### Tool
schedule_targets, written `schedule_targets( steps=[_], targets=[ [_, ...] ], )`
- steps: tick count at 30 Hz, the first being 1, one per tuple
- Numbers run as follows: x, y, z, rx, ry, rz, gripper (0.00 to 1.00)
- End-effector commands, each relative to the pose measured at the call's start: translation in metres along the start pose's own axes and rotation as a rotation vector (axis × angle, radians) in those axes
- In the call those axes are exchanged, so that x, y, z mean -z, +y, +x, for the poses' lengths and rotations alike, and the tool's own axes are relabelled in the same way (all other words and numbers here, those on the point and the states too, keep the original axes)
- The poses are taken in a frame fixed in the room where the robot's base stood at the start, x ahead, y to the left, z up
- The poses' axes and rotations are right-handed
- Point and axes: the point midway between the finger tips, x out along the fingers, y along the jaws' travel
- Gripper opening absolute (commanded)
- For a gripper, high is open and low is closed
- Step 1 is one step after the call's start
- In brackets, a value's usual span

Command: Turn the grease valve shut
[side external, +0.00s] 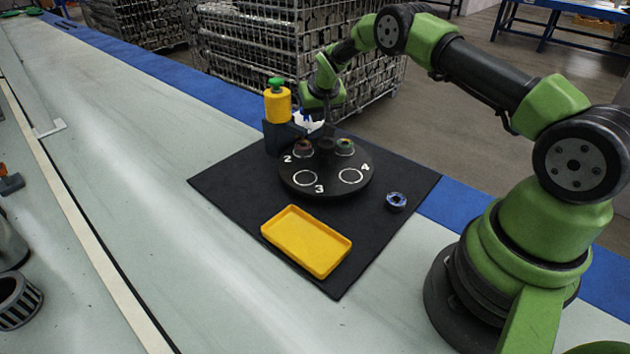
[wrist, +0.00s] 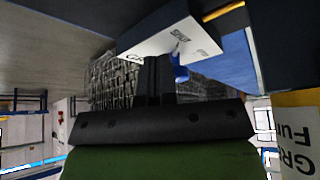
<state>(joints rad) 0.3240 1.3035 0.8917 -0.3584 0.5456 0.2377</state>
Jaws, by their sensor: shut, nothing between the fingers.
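The grease valve shows as a small blue handle (wrist: 180,70) in front of a white lettered plate (wrist: 160,42) in the wrist view. Its upper end is near small lettering; I cannot tell its exact setting. In the side view the blue handle (side external: 307,117) is a small patch beside the yellow grease canister (side external: 277,106), which has a green top (side external: 275,84) and stands on a dark base (side external: 282,138). My gripper (wrist: 155,68) is shut and empty, its fingers just left of the handle; contact is unclear. In the side view my gripper (side external: 328,128) is right of the canister.
A black numbered turntable (side external: 325,190) holds a brownish part (side external: 304,147) and a greenish part (side external: 345,147) near my gripper. An empty yellow tray (side external: 306,240) and a blue ring-like part (side external: 396,201) lie on the black mat (side external: 225,183).

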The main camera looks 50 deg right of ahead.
Motion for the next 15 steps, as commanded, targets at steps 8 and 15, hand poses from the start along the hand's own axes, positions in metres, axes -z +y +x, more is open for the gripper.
schedule_targets(
  steps=[8, 15],
  targets=[
    [0.004, -0.002, -0.012, 0.004, 0.007, -0.003, 0.00],
    [0.019, -0.002, -0.040, 0.005, 0.009, -0.004, 0.00]
  ],
)
